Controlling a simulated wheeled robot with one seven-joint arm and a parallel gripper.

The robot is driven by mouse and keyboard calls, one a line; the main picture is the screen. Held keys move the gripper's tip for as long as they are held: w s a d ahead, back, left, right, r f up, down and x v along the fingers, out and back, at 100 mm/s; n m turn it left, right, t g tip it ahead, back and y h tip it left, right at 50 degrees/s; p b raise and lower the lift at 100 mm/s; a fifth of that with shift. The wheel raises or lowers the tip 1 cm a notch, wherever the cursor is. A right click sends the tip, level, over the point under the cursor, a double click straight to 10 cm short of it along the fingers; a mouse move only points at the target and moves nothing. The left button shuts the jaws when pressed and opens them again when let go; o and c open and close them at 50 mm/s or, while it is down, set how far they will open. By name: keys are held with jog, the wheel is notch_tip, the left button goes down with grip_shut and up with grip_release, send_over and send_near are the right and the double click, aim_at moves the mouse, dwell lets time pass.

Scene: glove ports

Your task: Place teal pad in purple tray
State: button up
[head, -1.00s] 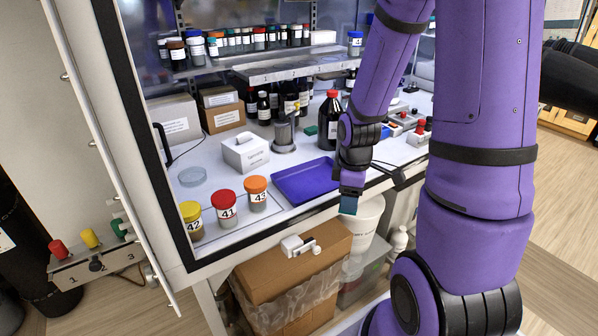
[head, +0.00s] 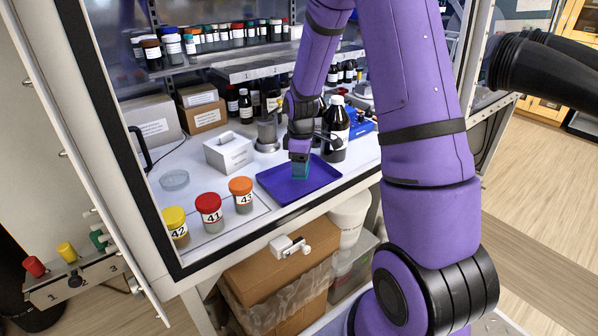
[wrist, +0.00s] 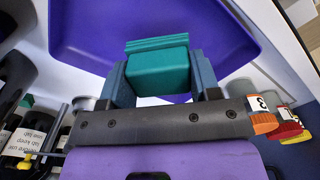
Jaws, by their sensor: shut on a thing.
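The purple tray (head: 275,186) lies on the white work surface inside the cabinet, near its front edge. My gripper (head: 300,170) is over the right part of the tray, pointing down. It is shut on the teal pad (wrist: 158,70), which sits between the two fingers in the wrist view. The tray (wrist: 225,40) fills the area beyond the pad in the wrist view. I cannot tell whether the pad touches the tray floor.
Jars with yellow (head: 174,217), red (head: 209,205) and orange (head: 240,187) lids stand left of the tray. A white box (head: 228,152) and a grey cylinder stand behind it. A dark bottle (head: 336,135) stands close behind my gripper. The cabinet's front frame edge runs before the tray.

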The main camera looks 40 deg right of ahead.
jog(key=shift+w, duration=0.5)
jog(key=shift+f, duration=1.8)
jog(key=o, duration=0.8)
jog(key=shift+f, duration=0.15)
